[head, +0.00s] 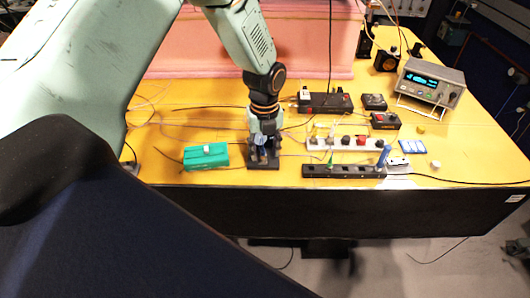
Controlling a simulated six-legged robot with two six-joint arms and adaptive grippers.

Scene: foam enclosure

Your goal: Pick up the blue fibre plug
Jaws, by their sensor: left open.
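A slim blue upright piece (383,156), which looks like the blue fibre plug, stands at the right end of a long black strip (350,172) near the table's front edge. A small green plug (330,162) stands in the same strip, further left. My left gripper (262,156) points down, open, over a small dark block at the front of the table, well left of the blue plug. Dark and bluish parts show around its fingertips; I cannot tell whether anything lies between them. My right gripper is not in view.
A green box (206,156) lies just left of my gripper. Behind the black strip runs a white strip (346,144) with small coloured pieces. Black boxes (325,103) and a grey instrument (431,83) stand further back. Pink foam (300,40) walls the rear. Thin cables cross the yellow table.

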